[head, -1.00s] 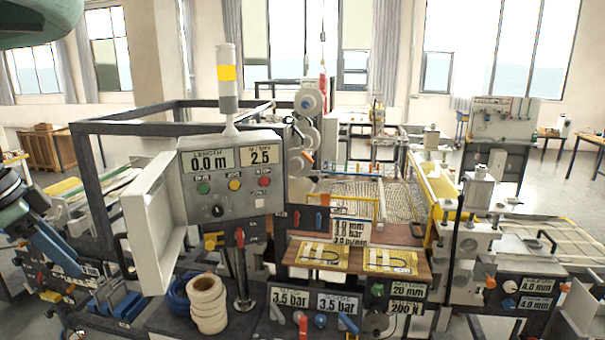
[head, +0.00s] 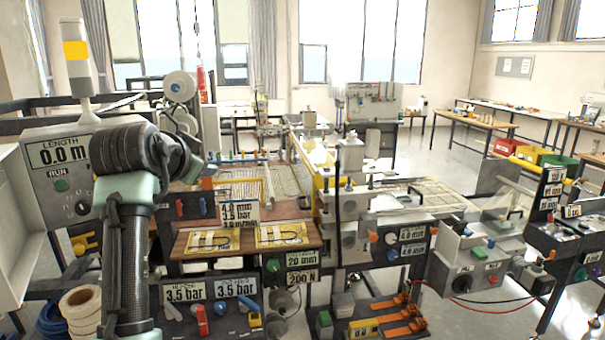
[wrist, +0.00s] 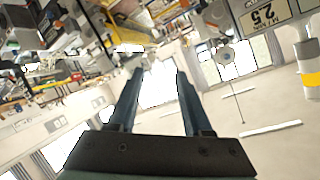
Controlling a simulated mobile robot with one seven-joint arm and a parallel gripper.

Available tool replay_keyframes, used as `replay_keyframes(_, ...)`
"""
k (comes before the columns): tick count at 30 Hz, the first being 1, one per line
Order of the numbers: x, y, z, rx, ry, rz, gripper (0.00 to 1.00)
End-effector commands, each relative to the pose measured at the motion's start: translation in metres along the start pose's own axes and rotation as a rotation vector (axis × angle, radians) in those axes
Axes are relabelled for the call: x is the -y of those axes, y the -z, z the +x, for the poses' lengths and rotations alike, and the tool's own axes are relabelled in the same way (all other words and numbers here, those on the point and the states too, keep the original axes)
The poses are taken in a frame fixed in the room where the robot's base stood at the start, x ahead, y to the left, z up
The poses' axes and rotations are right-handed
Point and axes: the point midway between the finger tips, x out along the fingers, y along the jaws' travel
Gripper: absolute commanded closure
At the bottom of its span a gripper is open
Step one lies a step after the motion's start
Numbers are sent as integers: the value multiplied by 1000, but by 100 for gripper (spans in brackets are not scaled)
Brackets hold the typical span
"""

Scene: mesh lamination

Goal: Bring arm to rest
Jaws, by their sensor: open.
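My arm (head: 130,220) stands upright at the left front in the head view, bent at a dark ribbed joint, and covers part of the grey control panel (head: 60,192). My gripper is not clearly visible in the head view. In the wrist view my gripper (wrist: 160,72) shows two dark blue fingers standing apart with nothing between them.
The lamination machine (head: 345,210) fills the middle, with a brown shelf (head: 290,247) holding two yellow plates. White tape rolls (head: 82,308) lie at lower left. A second unit (head: 478,265) stands at right. Open floor (head: 450,165) and work tables (head: 480,122) lie behind.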

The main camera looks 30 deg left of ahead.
Motion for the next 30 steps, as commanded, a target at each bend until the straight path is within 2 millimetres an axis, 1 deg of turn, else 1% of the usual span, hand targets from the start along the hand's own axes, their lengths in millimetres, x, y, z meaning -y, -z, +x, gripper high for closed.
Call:
replay_keyframes(1,-36,24,-4,-92,8,-14,50)
replay_keyframes(2,-52,39,-10,-145,16,-28,50)
replay_keyframes(3,-73,58,-20,-216,22,-49,50)
replay_keyframes(5,-104,84,-40,-325,27,-85,50)
replay_keyframes(6,-124,100,-57,-399,26,-112,50)
replay_keyframes(8,-152,120,-85,-509,19,-157,50)
replay_keyframes(9,-170,132,-107,-583,11,-190,50)
replay_keyframes(11,-195,146,-143,-695,-8,-244,50)
replay_keyframes(12,-210,153,-169,-768,-23,-282,50)
replay_keyframes(14,-229,160,-210,-877,-51,-342,50)
replay_keyframes(15,-239,162,-236,-943,-71,-381,50)
replay_keyframes(17,-250,162,-274,-1033,-103,-438,50)
replay_keyframes(18,-255,160,-297,-1087,-123,-472,50)
replay_keyframes(21,-262,154,-342,-1189,-167,-541,50)
replay_keyframes(22,-263,153,-352,-1212,-175,-556,50)
replay_keyframes(24,-264,149,-369,-1249,-193,-584,50)
replay_keyframes(25,-264,148,-374,-1261,-197,-591,50)
replay_keyframes(27,-264,148,-380,-1274,-205,-602,50)
replay_keyframes(30,-263,148,-382,-1278,-206,-604,50)
